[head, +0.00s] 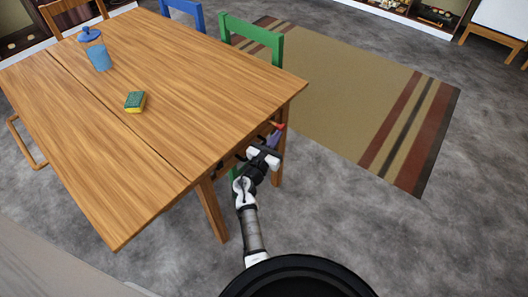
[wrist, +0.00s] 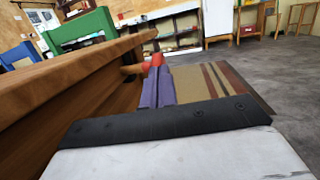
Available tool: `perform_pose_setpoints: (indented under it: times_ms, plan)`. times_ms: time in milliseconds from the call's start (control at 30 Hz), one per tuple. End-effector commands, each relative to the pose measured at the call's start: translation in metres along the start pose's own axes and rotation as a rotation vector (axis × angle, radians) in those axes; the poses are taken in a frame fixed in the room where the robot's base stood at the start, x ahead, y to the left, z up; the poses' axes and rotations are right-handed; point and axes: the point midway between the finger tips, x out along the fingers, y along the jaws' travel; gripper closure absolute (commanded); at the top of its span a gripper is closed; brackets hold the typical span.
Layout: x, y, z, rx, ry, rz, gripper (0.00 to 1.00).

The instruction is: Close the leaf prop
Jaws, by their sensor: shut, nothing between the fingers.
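The wooden table (head: 150,60) has a seam across its top, with one leaf on the near left side. In the wrist view, a short wooden piece (wrist: 132,69) sticks out from the table's side below the top edge; it may be the leaf prop. My gripper (head: 277,127) is low beside the table's near right side, partly under the top. Its purple fingers with red tips (wrist: 152,62) are shut and empty. The red tips appear close to the wooden piece; I cannot tell whether they touch. In the head view the tabletop hides the prop area.
A green and yellow sponge (head: 135,102), a blue cup (head: 99,58) and a blue lid-like item (head: 88,34) are on the table. A green chair (head: 252,38) and a blue chair (head: 183,10) stand behind it. A table leg (head: 212,210) is near my arm. The floor right is clear, with a striped rug (head: 340,90).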

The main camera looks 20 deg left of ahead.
Motion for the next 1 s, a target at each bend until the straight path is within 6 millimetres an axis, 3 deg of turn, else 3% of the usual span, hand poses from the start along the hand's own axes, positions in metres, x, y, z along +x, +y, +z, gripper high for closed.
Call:
perform_pose_setpoints:
  times_ms: [33, 200, 433, 633, 1000]
  plan:
    - [0.016, -0.004, -0.006, 0.001, -0.003, -0.007, 1.00]
    - [0.060, -0.012, -0.013, 0.001, -0.003, -0.005, 1.00]
    - [0.102, -0.019, -0.018, 0.000, -0.002, -0.003, 1.00]
    - [0.117, -0.021, -0.019, 0.001, 0.000, 0.001, 1.00]
    - [0.122, -0.023, -0.016, 0.002, -0.003, 0.000, 1.00]
